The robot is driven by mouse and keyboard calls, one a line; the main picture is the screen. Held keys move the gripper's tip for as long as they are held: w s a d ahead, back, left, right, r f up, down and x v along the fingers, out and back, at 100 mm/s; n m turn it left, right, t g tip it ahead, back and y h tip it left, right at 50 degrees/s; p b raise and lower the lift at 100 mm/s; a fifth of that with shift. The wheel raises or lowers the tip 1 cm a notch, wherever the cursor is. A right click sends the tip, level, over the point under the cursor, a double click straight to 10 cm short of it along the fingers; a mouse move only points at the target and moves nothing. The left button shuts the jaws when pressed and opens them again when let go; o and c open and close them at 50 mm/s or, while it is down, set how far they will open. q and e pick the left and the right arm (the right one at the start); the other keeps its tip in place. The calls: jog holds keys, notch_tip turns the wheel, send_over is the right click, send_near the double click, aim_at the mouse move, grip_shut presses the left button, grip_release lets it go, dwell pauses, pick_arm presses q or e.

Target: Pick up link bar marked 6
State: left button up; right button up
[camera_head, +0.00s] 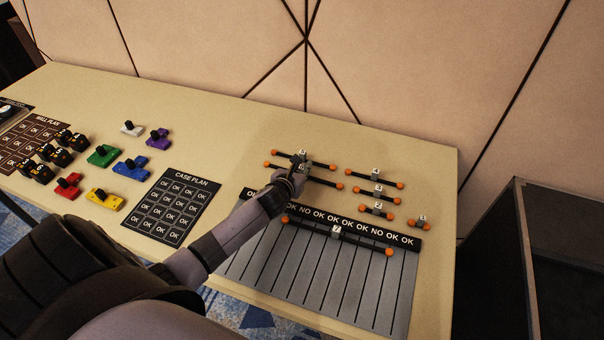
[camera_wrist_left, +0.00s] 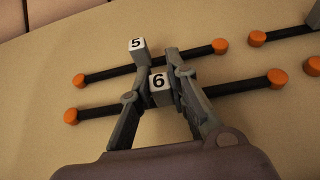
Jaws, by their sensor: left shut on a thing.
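The link bar marked 6 is a black bar with orange ends and a white cube marked 6 (camera_wrist_left: 158,82) at its middle. In the left wrist view my left gripper (camera_wrist_left: 160,80) has its fingers on both sides of that cube and is shut on it. In the head view the gripper (camera_head: 295,172) covers the middle of the bar, and an orange end (camera_head: 340,186) of the bar shows. The bar appears to be at table level; whether it is lifted cannot be told. My right gripper is not in view.
The link bar marked 5 (camera_wrist_left: 136,43) lies just behind, close to the fingers. Shorter bars (camera_head: 376,190) lie to the right. A bar marked 7 (camera_head: 337,230) lies on the grey striped board (camera_head: 300,265). Coloured blocks (camera_head: 104,156) and the case plan (camera_head: 175,207) are left.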

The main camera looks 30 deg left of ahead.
pick_arm(q)
grip_shut()
